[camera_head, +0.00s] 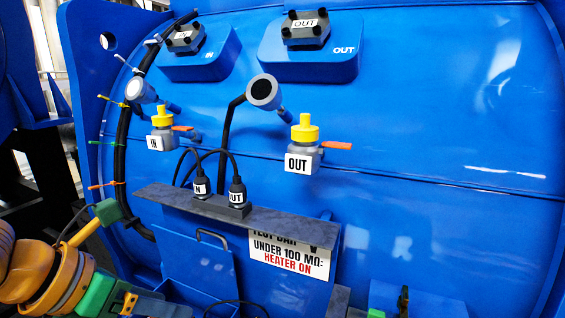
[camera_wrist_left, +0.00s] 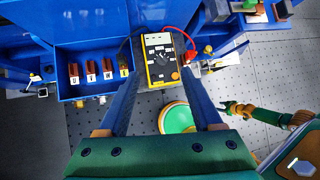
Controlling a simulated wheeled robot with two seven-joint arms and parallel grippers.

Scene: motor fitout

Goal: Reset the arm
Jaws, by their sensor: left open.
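My left arm enters the head view at the bottom left, with orange joints and a green hand part (camera_head: 98,293); its fingertips are not clear there. In the left wrist view my left gripper (camera_wrist_left: 168,35) is open, its two blue-grey fingers spread apart. No held object shows between them. Beyond and below the fingers lie a yellow multimeter (camera_wrist_left: 160,60) with a red lead and a blue tray (camera_wrist_left: 92,92) holding several brown blocks. A green and orange arm part (camera_wrist_left: 265,114), seemingly my right arm, shows at the right; its jaws are too small to read.
The large blue motor housing (camera_head: 430,120) fills the head view. It carries the IN valve (camera_head: 161,136), the OUT valve (camera_head: 305,158) and two dial gauges. A grey shelf (camera_head: 285,232) with two plugged black connectors juts out, above a heater sign (camera_head: 289,257). Dotted floor shows below.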

